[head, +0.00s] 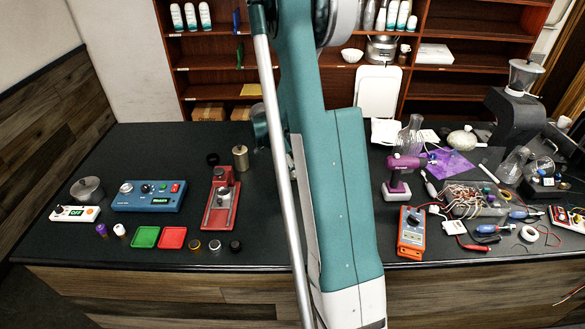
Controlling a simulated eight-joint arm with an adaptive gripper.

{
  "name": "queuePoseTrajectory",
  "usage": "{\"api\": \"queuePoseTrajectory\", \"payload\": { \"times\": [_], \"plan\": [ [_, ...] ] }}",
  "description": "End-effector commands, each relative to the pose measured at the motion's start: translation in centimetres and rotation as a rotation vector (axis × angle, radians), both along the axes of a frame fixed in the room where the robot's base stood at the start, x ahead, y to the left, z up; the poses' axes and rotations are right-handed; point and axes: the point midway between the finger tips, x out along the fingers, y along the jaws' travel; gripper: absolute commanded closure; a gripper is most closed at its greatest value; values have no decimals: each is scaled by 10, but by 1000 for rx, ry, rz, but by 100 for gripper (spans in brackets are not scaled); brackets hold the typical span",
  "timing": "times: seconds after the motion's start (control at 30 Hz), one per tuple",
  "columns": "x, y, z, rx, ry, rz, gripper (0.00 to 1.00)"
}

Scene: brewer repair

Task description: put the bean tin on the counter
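I cannot pick out the bean tin for certain. A small tan metal cylinder with a knob on top (240,158) stands upright on the dark counter (150,155), behind the red press-like device, and could be a tin. A grey-green rounded shape (258,122) shows at the left edge of my arm, mostly hidden; I cannot tell what it is. My teal arm crosses the middle of the view and hides part of the counter and shelves. My gripper's fingers do not show.
The left counter holds a blue control box (148,196), a red device (222,200), a green tray (145,237) and a red tray (173,238). Tools and wires crowd the right side, with a purple drill (398,172). The back left counter is clear. Shelves (215,45) stand behind.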

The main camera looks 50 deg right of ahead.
Motion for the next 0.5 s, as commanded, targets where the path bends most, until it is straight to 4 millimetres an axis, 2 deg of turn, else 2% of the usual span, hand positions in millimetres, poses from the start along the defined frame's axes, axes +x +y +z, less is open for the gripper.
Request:
{"api": "queuePoseTrajectory", "payload": {
  "times": [0.23,0.27,0.3,0.37,0.5],
  "plan": [
    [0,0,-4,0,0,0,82],
    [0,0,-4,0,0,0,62],
    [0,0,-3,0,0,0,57],
    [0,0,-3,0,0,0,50],
    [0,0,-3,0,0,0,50]
  ]
}}
